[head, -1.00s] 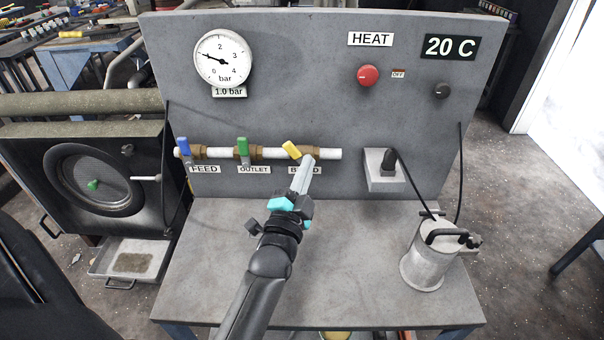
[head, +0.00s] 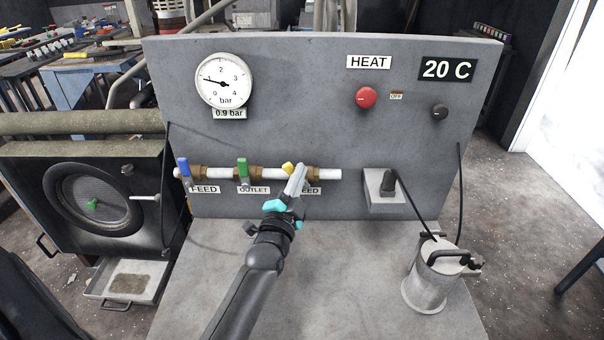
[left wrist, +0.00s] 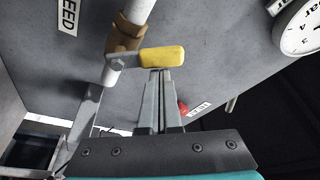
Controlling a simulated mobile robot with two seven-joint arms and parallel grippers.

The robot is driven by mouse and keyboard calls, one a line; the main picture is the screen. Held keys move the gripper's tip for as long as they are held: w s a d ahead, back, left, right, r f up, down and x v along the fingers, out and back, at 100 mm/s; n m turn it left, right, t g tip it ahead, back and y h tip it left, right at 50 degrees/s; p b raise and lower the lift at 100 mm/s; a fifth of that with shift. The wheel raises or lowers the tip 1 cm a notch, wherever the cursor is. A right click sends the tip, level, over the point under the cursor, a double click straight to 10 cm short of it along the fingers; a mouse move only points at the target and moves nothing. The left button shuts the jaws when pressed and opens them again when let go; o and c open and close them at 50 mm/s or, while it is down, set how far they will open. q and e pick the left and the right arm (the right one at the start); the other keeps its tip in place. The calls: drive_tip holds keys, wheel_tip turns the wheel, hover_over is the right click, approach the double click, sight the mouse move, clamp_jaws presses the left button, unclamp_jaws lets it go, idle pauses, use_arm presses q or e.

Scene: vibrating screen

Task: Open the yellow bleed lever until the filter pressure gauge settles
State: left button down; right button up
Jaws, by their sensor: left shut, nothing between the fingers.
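The yellow bleed lever (head: 287,168) sits on a brass valve at the right of the white pipe in the head view. It stands tilted up to the left, partly hidden by my gripper. It also shows in the left wrist view (left wrist: 162,57). My left gripper (head: 301,166) is shut and empty, with its fingertips at the lever. In the left wrist view the tips meet the lever's underside; I cannot tell how firmly. The pressure gauge (head: 224,81) has its needle near 1, and its plate (head: 229,113) reads 0.9 bar. My right gripper is out of view.
A blue lever (head: 184,168) and a green lever (head: 242,168) stand upright on the same pipe. A metal canister (head: 428,282) with a black handle stands on the bench at right. The bench front (head: 340,290) is clear. A red knob (head: 365,98) is higher up.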

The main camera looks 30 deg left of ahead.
use_arm(q)
drive_tip(key=shift+s+a+f+n, duration=0.15)
drive_tip(key=shift+a+n, duration=0.1)
drive_tip(key=shift+n, duration=0.75)
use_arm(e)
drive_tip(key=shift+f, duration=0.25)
use_arm(q)
drive_tip(key=shift+s+a+f+n+y+b, duration=0.3)
drive_tip(key=shift+n+y, duration=0.4)
drive_tip(key=shift+n, duration=0.8)
drive_tip(key=shift+s+a+f+n+y+b, duration=0.1)
drive_tip(key=shift+a+f+n+y+b, duration=0.45)
drive_tip(key=shift+n, duration=0.95)
drive_tip(key=shift+s+a+f+n+y+b, duration=0.1)
drive_tip(key=shift+s+a+n+y+b, duration=0.15)
drive_tip(key=shift+n+y, duration=0.95)
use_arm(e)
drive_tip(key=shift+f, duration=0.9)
use_arm(q)
drive_tip(key=shift+d+n, duration=0.1)
drive_tip(key=shift+n, duration=0.3)
drive_tip(key=shift+r, duration=0.1)
